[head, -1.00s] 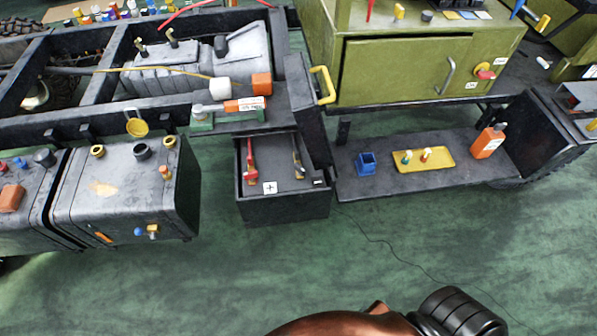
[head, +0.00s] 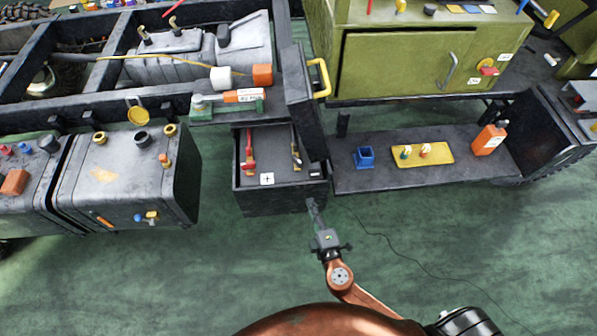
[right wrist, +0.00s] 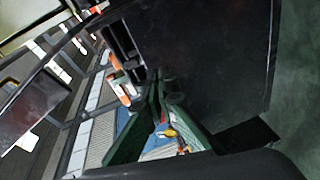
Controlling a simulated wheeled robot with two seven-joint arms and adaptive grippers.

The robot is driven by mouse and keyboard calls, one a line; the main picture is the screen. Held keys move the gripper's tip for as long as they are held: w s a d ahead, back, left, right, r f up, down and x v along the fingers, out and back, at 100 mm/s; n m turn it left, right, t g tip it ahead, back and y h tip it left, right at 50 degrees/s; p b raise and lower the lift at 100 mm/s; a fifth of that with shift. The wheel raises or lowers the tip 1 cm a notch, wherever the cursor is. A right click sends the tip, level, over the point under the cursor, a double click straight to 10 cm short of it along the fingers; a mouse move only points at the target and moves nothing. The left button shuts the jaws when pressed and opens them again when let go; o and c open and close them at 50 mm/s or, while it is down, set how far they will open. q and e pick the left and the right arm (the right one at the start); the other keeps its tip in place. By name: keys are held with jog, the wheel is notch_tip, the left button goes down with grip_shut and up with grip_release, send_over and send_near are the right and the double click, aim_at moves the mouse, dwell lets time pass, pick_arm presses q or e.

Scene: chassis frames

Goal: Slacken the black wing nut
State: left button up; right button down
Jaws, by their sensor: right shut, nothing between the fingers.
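I cannot pick out the black wing nut with certainty in either view. My right gripper (head: 313,207) is in the head view, just in front of the lower right corner of the open drawer (head: 280,204). It also shows in the right wrist view (right wrist: 157,84), where its green fingers come together at the tips with nothing between them. A broad dark panel (right wrist: 215,50) fills the wrist view beside and beyond the fingertips. Whether the fingertips touch anything cannot be told. My left gripper is not in view.
The drawer holds red-handled and dark tools. To the right, a low shelf (head: 375,183) carries a blue holder (head: 364,158), a yellow tray (head: 440,154) and an orange bottle (head: 489,138).

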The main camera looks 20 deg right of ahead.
aim_at(288, 184)
jog(key=w+a+r+n+t+y, duration=0.1)
jog(key=a+r+n+y, duration=0.15)
jog(key=a+r, duration=0.25)
jog(key=shift+h, duration=0.35)
jog(key=w, duration=0.9)
jog(key=shift+d+f, duration=0.2)
jog(key=shift+d, duration=0.05)
jog(key=d, duration=0.1)
jog(key=w+d+b, duration=0.1)
jog(key=d, duration=0.1)
jog(key=shift+w, duration=0.15)
jog(key=shift+w+d, duration=0.15)
jog(key=shift+d, duration=0.25)
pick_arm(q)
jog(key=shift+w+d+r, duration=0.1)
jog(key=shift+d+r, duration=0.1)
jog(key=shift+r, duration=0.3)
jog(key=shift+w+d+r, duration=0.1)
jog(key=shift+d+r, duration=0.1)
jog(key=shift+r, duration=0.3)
pick_arm(e)
jog(key=shift+d, duration=0.1)
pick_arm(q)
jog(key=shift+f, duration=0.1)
